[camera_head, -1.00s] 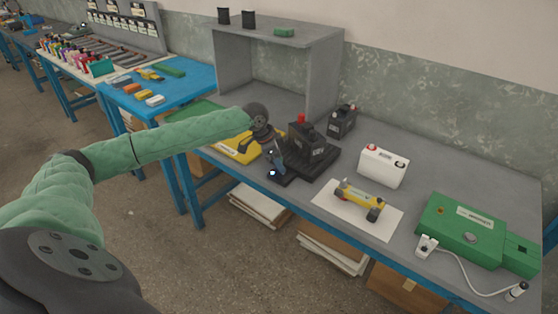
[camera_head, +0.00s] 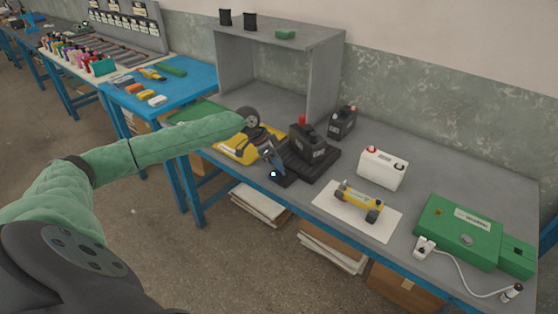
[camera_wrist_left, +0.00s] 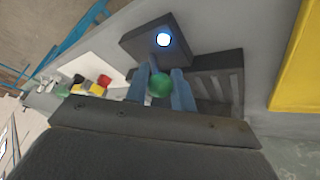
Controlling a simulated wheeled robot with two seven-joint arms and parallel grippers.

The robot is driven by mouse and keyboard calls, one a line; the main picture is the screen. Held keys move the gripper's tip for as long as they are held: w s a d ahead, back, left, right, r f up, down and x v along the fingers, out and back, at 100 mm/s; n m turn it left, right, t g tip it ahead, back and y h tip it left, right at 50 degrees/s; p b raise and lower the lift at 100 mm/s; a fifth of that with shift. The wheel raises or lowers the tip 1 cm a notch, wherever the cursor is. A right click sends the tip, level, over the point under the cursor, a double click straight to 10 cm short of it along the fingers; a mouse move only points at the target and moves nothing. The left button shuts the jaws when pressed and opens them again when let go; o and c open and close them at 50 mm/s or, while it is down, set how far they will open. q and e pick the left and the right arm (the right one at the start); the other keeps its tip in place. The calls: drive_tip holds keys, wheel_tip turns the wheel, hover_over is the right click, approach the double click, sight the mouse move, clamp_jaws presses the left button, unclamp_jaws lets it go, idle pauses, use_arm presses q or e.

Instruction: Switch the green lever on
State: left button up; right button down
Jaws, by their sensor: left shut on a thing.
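The green lever's round knob (camera_wrist_left: 160,85) shows in the left wrist view between the two blue fingers of my left gripper (camera_wrist_left: 162,90). My gripper is shut on this knob. The lever's dark base box (camera_wrist_left: 142,42), with a glowing white-blue light (camera_wrist_left: 164,40), lies just beyond the fingertips. In the head view my left gripper (camera_head: 274,160) reaches down over this dark box (camera_head: 283,178) at the table's front edge, where the knob is hidden. My right gripper is not in view.
A yellow case (camera_head: 236,150) lies to the left.

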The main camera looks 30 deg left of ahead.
use_arm(q)
drive_tip(key=o, duration=1)
drive_tip(key=shift+c, duration=0.2)
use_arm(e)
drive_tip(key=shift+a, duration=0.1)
use_arm(q)
drive_tip(key=shift+s+a+r, duration=0.1)
drive_tip(key=shift+a+r, duration=0.25)
drive_tip(key=shift+r, duration=0.05)
drive_tip(key=shift+b+v, duration=0.55)
drive_tip(key=shift+v, duration=0.65)
drive_tip(key=shift+b+v, duration=0.4)
drive_tip(key=shift+v, duration=1.8)
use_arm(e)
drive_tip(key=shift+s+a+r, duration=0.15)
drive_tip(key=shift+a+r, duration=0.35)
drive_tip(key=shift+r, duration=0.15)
